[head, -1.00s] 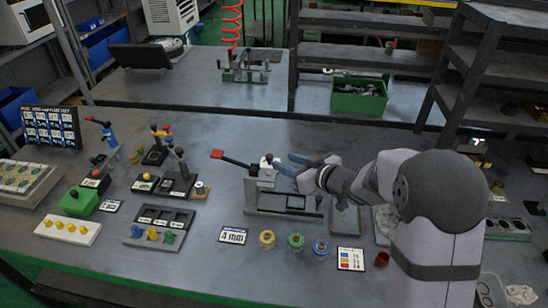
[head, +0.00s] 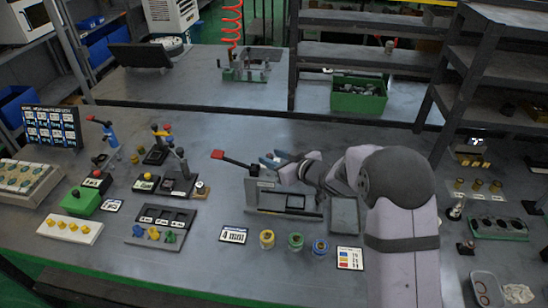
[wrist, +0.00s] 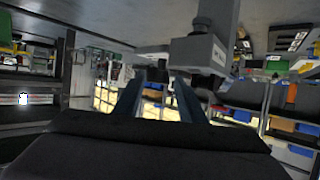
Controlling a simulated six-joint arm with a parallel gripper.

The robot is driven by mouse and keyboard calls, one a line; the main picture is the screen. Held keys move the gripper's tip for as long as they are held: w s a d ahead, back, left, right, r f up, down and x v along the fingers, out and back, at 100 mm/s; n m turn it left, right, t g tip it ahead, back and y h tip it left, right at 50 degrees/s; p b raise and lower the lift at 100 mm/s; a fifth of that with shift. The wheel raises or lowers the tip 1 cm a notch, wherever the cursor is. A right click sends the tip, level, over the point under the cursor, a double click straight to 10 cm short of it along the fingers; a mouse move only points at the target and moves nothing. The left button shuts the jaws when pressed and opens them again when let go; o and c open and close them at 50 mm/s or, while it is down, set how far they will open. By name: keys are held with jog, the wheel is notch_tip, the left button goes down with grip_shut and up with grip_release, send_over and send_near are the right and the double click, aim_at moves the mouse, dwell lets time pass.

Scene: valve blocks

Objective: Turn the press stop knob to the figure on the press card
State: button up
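The grey press (head: 255,190) stands mid-table with a red-tipped lever pointing left; its column and head also show upside down in the wrist view (wrist: 198,50). The card (head: 233,235) in front of the press reads "4 mm". My gripper (head: 274,159) is at the right of the press head, its blue fingers pointing left. In the wrist view my gripper's fingers (wrist: 158,98) are apart with nothing seen between them. The stop knob is not clearly made out; the fingers cover the area beside the press head. I cannot tell whether they touch the press.
A grey tray (head: 344,214) is right of the press. Lever stations and a green box (head: 80,200) are at left.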

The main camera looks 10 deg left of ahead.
grip_shut()
jog(key=shift+r+p, duration=0.2)
jog(key=shift+p, duration=0.5)
jog(key=n+g+p, duration=0.1)
jog(key=y+p, duration=0.1)
jog(key=p, duration=0.1)
jog(key=shift+w+d+r+n+g, duration=0.1)
jog(key=shift+w+d+n+g, duration=0.1)
jog(key=shift+n+g, duration=0.2)
jog(key=shift+w+n+g+y+p, duration=0.15)
jog(key=shift+n+g+y+p, duration=0.5)
jog(key=shift+p, duration=0.35)
jog(key=shift+w+d+f+n+g+y, duration=0.1)
jog(key=shift+f+n+g+y, duration=0.2)
jog(key=shift+n+g, duration=0.35)
jog(key=shift+w+f+n+g+y+b, duration=0.15)
jog(key=shift+n+g+y+b, duration=0.4)
jog(key=shift+n+g, duration=0.5)
jog(key=shift+n+g+b, duration=0.25)
jog(key=shift+g+b, duration=0.1)
jog(key=shift+r+n+g, duration=0.2)
jog(key=shift+n+g, duration=0.1)
